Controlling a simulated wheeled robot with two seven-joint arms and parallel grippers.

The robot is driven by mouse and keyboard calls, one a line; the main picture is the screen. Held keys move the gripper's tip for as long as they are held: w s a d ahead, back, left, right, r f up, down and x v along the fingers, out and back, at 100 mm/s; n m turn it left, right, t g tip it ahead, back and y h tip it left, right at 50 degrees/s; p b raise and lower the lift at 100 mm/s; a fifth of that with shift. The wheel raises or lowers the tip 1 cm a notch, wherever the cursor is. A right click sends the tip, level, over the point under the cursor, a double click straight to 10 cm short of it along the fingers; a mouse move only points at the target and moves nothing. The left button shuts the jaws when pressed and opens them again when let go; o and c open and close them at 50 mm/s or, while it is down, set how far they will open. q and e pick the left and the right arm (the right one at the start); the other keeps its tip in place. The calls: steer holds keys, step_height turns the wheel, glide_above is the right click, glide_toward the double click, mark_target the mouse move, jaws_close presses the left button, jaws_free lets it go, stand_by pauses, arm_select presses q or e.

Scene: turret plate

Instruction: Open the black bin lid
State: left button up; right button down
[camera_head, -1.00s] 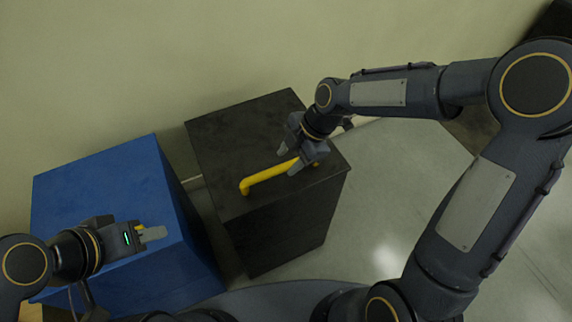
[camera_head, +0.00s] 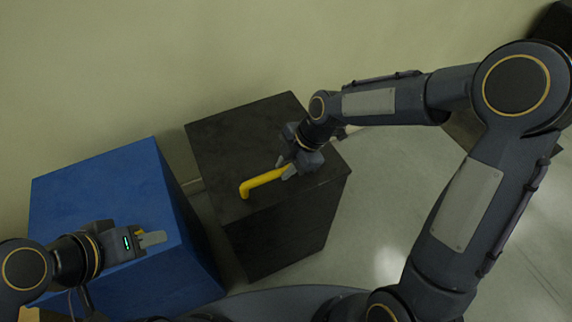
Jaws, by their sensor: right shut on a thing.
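The black bin (camera_head: 285,232) stands in the middle of the head view. Its flat black lid (camera_head: 237,141) lies level on top and looks closed. A yellow bar handle (camera_head: 262,180) runs along the lid near its front edge. My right gripper (camera_head: 286,169) is shut on the right part of the handle, and its fingers hide that end. My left gripper (camera_head: 155,239) is over the blue bin at the lower left, away from the black bin. Whether its fingers are apart is hard to tell.
A blue bin (camera_head: 105,190) stands to the left of the black bin, with a narrow gap between them. A pale wall (camera_head: 130,60) is close behind both. Grey floor (camera_head: 390,200) is open to the right.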

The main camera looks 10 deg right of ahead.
steer(key=shift+r, duration=0.1)
steer(key=w+a+r+g+p, duration=0.1)
steer(key=w+r+p, duration=0.4)
steer(key=r+p, duration=0.3)
steer(key=w+a+r+g+h+p, duration=0.1)
steer(key=w+r+p, duration=0.3)
steer(key=r+p, duration=0.5)
steer(key=shift+w+a+m+g+p, duration=0.4)
steer(key=shift+a+g+p, duration=0.2)
steer(key=shift+g, duration=0.2)
steer(key=shift+d, duration=0.1)
